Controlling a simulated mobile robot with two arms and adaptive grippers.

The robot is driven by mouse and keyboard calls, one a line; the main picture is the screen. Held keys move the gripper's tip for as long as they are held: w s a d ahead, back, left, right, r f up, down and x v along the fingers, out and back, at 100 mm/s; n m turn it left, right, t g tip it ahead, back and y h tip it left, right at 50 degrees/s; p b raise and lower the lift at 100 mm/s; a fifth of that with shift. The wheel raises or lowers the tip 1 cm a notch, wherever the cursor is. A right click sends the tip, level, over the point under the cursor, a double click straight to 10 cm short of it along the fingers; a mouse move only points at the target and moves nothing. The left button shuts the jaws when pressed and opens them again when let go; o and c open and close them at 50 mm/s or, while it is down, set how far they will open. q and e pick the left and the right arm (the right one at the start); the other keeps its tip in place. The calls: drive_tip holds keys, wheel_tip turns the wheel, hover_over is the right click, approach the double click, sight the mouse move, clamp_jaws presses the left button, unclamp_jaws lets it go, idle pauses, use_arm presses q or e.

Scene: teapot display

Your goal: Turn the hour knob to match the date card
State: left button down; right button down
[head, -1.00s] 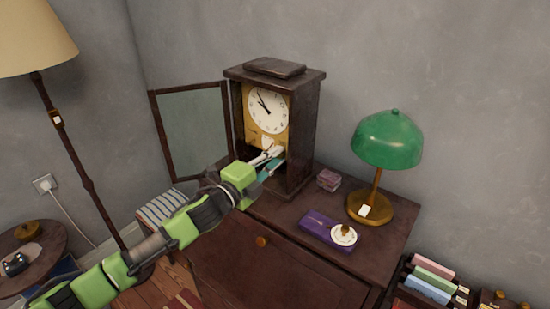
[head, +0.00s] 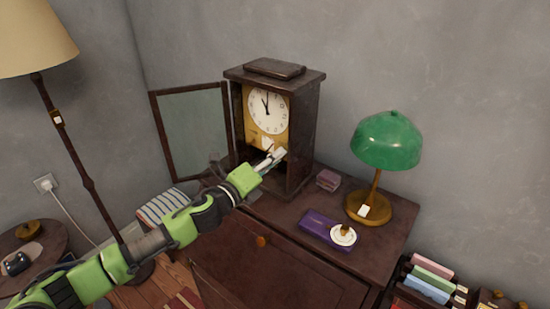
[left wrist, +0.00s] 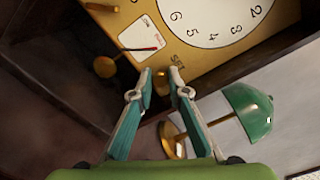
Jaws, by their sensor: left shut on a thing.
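The wooden clock (head: 305,130) stands on the cabinet with its white dial (head: 267,110) facing out; the hands read about eleven o'clock. In the left wrist view, the dial (left wrist: 210,18) is partly cut off, and a gold knob (left wrist: 177,75) sits beside the "SET" lettering. A second gold knob (left wrist: 104,67) is to its left, next to a small white card (left wrist: 140,36) with a red mark, too small to read. My left gripper (head: 278,153) is at the lower clock front, its fingertips (left wrist: 161,80) shut on the knob by "SET", partly hiding it. My right gripper is not in view.
The glass door (head: 195,130) hangs open left of the clock. Bare cabinet top lies in front.

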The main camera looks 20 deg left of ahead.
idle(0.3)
use_arm(q)
drive_tip(key=c, duration=2.2)
unclamp_jaws()
drive_tip(key=v, duration=1.2)
